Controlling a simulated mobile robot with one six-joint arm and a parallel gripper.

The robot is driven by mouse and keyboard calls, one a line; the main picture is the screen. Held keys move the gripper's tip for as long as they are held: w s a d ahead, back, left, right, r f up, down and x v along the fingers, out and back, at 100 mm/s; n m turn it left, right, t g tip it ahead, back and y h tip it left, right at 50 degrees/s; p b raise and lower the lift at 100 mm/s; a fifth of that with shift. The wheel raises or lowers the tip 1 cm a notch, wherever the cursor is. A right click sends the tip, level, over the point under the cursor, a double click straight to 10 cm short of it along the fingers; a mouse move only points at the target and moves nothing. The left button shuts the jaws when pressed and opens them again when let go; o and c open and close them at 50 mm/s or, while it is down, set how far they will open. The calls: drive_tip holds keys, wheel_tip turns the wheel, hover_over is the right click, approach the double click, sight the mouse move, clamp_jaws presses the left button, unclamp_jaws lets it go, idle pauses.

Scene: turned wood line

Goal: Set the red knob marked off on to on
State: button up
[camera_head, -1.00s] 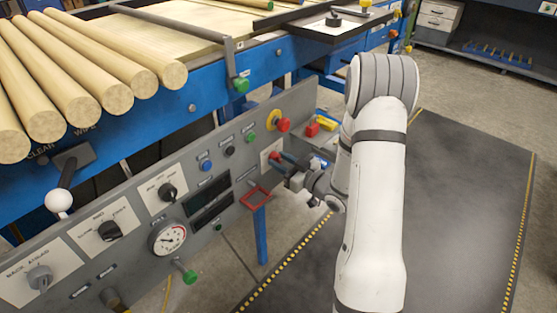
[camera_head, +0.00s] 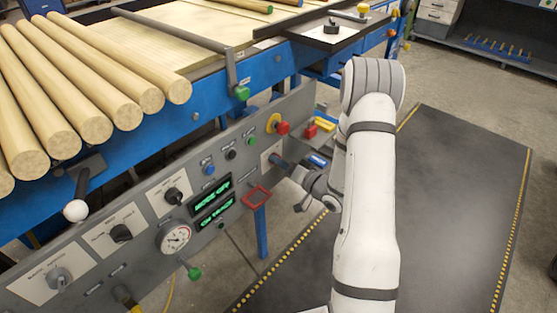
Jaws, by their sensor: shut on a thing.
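My white arm reaches in from the right and covers part of that area. Two displays on the panel, an upper one (camera_head: 212,191) and a lower one (camera_head: 215,211), are lit with green text that is too small to read surely.
A red mushroom button (camera_head: 282,128) on a yellow ring sits just above my gripper. A red square frame (camera_head: 257,196) juts out below left. Black knobs, a gauge (camera_head: 174,238) and a white ball lever (camera_head: 75,211) are further left. The dark mat (camera_head: 450,190) is clear.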

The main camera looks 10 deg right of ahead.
drive_tip(key=shift+s+a+f+m, duration=0.1)
drive_tip(key=shift+s+a+m, duration=0.05)
drive_tip(key=shift+m, duration=0.55)
drive_tip(key=shift+m+p, duration=0.3)
drive_tip(key=shift+p, duration=0.05)
drive_tip(key=o, duration=1)
drive_tip(key=v, duration=0.7)
drive_tip(key=shift+s+d+p, duration=0.25)
drive_tip(key=shift+d+p, duration=0.1)
drive_tip(key=shift+p, duration=0.05)
